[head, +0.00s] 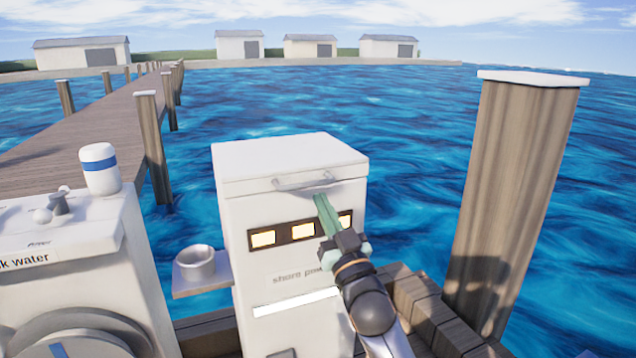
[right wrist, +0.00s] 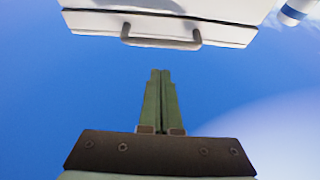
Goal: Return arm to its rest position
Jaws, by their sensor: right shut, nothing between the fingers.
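My right gripper (head: 323,205) is in front of the white shore power box (head: 290,235), just below the handle (head: 303,182) of its lid. Its green fingers are shut together with nothing between them. In the right wrist view, the fingers (right wrist: 160,80) point up toward the lid handle (right wrist: 160,35), with a visible gap to it. The lid (head: 290,160) looks closed. My left gripper is not in view.
A white water cabinet (head: 75,265) with a blue-banded cup (head: 100,170) stands at the left. A small shelf with a metal cup (head: 195,262) juts from the box's left side. A thick wooden post (head: 515,190) stands at the right. Open water lies behind.

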